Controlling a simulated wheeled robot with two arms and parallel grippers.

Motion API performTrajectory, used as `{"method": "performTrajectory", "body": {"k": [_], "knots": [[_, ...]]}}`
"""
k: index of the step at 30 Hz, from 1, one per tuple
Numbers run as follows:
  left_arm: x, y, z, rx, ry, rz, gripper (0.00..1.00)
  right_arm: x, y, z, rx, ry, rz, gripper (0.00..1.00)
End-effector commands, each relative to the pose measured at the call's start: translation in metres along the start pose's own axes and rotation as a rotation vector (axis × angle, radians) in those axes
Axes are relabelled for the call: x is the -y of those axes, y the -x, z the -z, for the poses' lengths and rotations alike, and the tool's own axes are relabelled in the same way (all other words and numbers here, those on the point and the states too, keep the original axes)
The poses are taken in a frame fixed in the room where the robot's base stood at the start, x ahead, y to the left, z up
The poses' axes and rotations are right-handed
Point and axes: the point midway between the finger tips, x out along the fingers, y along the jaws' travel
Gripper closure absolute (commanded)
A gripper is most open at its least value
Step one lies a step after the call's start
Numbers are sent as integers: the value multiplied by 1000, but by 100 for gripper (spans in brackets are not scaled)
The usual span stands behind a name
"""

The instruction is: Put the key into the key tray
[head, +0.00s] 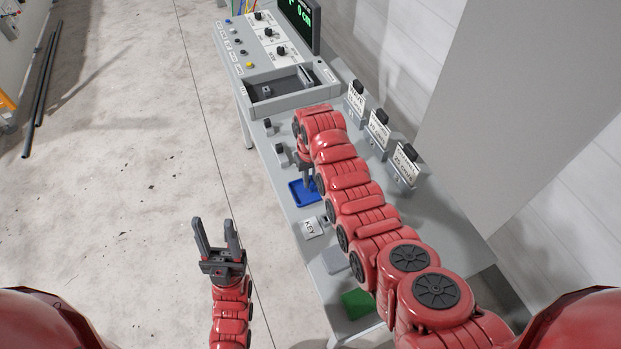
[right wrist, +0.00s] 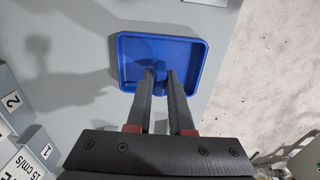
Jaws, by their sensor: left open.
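The blue tray (head: 297,200) lies on the grey bench near its front edge. It also shows in the right wrist view (right wrist: 195,45), flat, with a raised rim. My right gripper (head: 307,180) points down over this tray. In the right wrist view its fingers (right wrist: 162,80) are shut on a small blue piece, the key (right wrist: 159,68), which is over the tray floor. I cannot tell whether the key touches the floor. My left gripper (head: 216,232) is open and empty, out over the floor to the left of the bench.
A KEY label (head: 311,228) stands beside the tray on its near side. A green block (head: 357,303) is at the bench's near end. Labelled holders (head: 379,130) line the right side. A control panel (head: 262,40) with knobs and a display (head: 300,22) is at the far end.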

Motion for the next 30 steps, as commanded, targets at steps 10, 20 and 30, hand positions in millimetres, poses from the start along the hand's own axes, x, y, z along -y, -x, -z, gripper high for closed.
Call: {"method": "performTrajectory", "body": {"k": [10,20,30], "knots": [[0,0,0,0,0,0,50,0,1,0,0,0,0,54],[0,7,-1,0,0,0,50,0,20,2,-7,0,-1,54],[0,-10,2,-1,0,0,50,-1,96,0,-1,-1,1,54]]}}
